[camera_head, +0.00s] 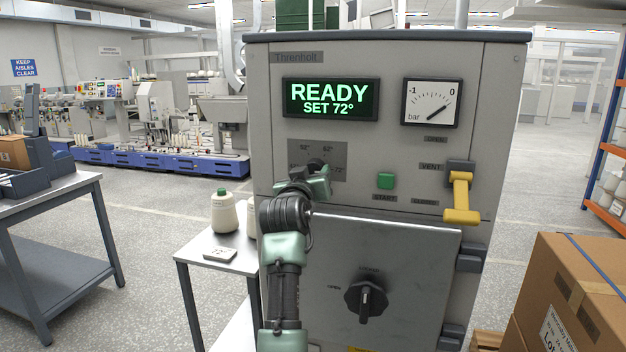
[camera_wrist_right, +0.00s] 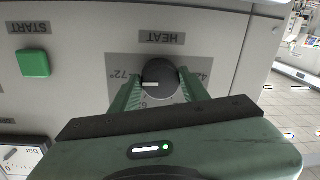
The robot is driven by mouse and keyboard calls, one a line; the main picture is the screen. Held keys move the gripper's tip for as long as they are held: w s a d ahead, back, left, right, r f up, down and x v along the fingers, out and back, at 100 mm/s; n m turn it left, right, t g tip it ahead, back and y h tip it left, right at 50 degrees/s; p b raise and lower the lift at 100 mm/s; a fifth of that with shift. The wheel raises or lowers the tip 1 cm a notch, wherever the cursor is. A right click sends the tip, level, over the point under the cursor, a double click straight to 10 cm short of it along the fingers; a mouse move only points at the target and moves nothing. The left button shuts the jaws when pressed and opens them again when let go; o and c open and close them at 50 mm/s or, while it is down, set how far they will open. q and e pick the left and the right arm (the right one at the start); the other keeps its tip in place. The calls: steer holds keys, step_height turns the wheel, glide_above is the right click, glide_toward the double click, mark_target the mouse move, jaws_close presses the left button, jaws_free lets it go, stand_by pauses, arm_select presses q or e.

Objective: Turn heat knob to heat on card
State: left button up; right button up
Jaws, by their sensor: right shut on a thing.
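The heat knob (camera_wrist_right: 160,78) is a round dark knob under the HEAT label in the right wrist view, which shows the panel upside down. Its white pointer mark points toward the 72° label. My right gripper (camera_wrist_right: 158,88) is shut on the knob, one finger on each side. In the head view the right gripper (camera_head: 318,170) covers most of the knob at the grey heat plate (camera_head: 335,150). The display (camera_head: 331,99) reads READY, SET 72°. A white card (camera_head: 220,254) lies on the small table; its small print seems to read 72°. My left gripper is out of view.
The machine's green START button (camera_head: 386,180) and yellow lever (camera_head: 461,200) are right of the gripper. The door (camera_head: 420,260) with a black handle (camera_head: 366,298) is below. Cream bobbins (camera_head: 223,213) stand on the small table (camera_head: 196,258). Cardboard boxes (camera_head: 570,285) stand at right.

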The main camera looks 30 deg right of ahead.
steer(key=shift+r, duration=0.4)
steer(key=o, duration=1.3)
steer(key=shift+o, duration=0.3)
steer(key=shift+w+d+f, duration=0.1)
steer(key=shift+f, duration=0.2)
